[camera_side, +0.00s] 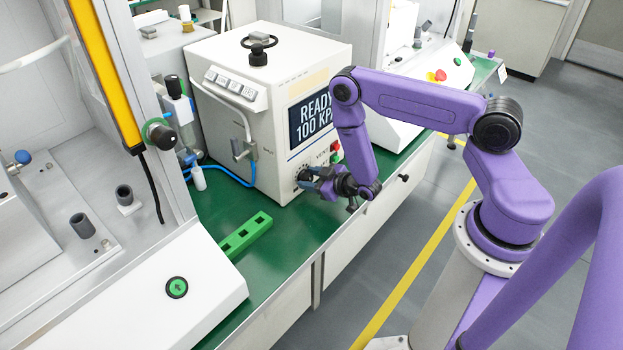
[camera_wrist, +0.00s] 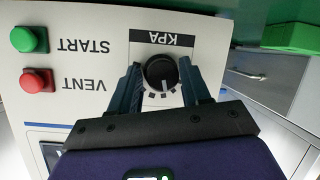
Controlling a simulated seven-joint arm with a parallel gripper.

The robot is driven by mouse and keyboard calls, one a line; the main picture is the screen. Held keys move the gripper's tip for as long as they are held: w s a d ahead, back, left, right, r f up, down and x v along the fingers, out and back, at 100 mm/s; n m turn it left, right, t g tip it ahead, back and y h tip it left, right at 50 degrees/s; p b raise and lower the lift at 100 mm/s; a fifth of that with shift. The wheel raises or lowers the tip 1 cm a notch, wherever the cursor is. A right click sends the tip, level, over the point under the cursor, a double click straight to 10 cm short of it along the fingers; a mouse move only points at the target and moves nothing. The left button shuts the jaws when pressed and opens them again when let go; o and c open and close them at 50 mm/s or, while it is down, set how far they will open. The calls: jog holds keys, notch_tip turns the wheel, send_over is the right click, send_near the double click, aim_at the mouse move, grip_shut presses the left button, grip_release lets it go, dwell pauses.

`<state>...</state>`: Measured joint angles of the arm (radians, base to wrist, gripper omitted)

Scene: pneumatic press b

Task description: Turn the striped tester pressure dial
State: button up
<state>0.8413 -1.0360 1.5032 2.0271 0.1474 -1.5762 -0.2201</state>
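The tester (camera_side: 262,95) is a white box with a screen reading "READY 100 KPA". Its pressure dial (camera_wrist: 161,72) is a round black knob with a pale pointer line, on a plate marked KPA that appears upside down in the wrist view. My gripper (camera_wrist: 160,66) is open at the panel, with one finger on each side of the dial. Small gaps show between the fingers and the knob. In the side view my gripper (camera_side: 311,180) reaches the lower front of the tester and mostly hides the dial.
A green START button (camera_wrist: 25,39) and a red VENT button (camera_wrist: 35,81) sit beside the dial on the panel. A green slotted block (camera_side: 245,235) lies on the green bench (camera_side: 285,240). A black handle (camera_side: 259,46) tops the tester. A blue hose (camera_side: 232,176) runs at its left.

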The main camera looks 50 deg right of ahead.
jog(key=c, duration=0.5)
jog(key=shift+d+f+m+y, duration=0.1)
jog(key=shift+m+y, duration=1.3)
jog(key=shift+m, duration=0.6)
jog(key=o, duration=1)
jog(key=shift+o, duration=0.2)
jog(key=v, duration=1.2)
jog(key=shift+f, duration=0.2)
